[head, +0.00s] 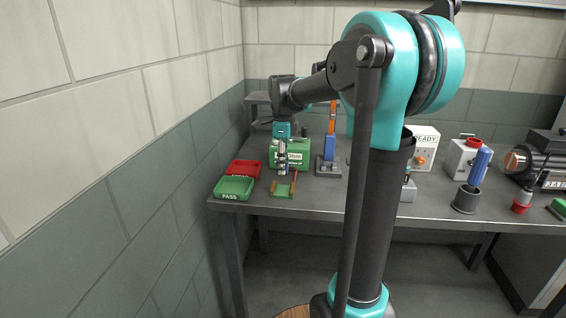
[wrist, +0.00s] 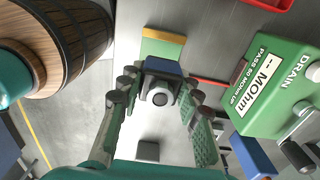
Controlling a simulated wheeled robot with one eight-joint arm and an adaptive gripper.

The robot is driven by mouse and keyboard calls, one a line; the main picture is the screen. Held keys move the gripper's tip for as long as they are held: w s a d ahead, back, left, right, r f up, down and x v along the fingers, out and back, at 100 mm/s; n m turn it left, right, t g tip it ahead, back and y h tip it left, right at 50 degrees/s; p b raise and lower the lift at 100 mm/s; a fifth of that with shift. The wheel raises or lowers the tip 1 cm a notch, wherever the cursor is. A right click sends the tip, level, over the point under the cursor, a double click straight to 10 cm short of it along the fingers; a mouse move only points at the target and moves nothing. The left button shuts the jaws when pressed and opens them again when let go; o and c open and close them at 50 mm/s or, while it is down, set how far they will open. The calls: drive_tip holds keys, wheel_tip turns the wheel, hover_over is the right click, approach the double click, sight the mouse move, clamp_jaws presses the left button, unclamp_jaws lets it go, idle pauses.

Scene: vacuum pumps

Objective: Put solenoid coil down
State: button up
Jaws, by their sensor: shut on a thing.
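The solenoid coil (wrist: 160,92) shows in the wrist view as a dark block with a blue edge and a round grey bore. My gripper (wrist: 158,80) is shut on it, with a finger on each side. In the head view my gripper (head: 282,169) points down above the table's left end, over a small green and yellow fixture (head: 284,191). The coil is too small there to make out clearly. A green tray marked PASS (head: 233,188) and a red tray (head: 244,169) lie left of the gripper.
A green meter box (wrist: 272,80), marked DRAIN and MOhm, stands close to the gripper. It also shows in the head view (head: 297,150). A blue-handled stand (head: 329,152) is right of it. A barrel (wrist: 60,45) stands on the floor. The table front (head: 330,205) is bare.

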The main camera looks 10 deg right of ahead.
drive_tip(key=shift+f, duration=0.1)
hover_over(283, 190)
drive_tip(key=shift+s+f, duration=0.1)
drive_tip(key=shift+f, duration=2.25)
drive_tip(key=shift+f, duration=0.2)
drive_tip(key=shift+f, duration=0.55)
drive_tip(key=shift+f, duration=0.2)
drive_tip(key=o, duration=1.3)
wheel_tip(283, 190, up, 12)
drive_tip(key=shift+f, duration=0.1)
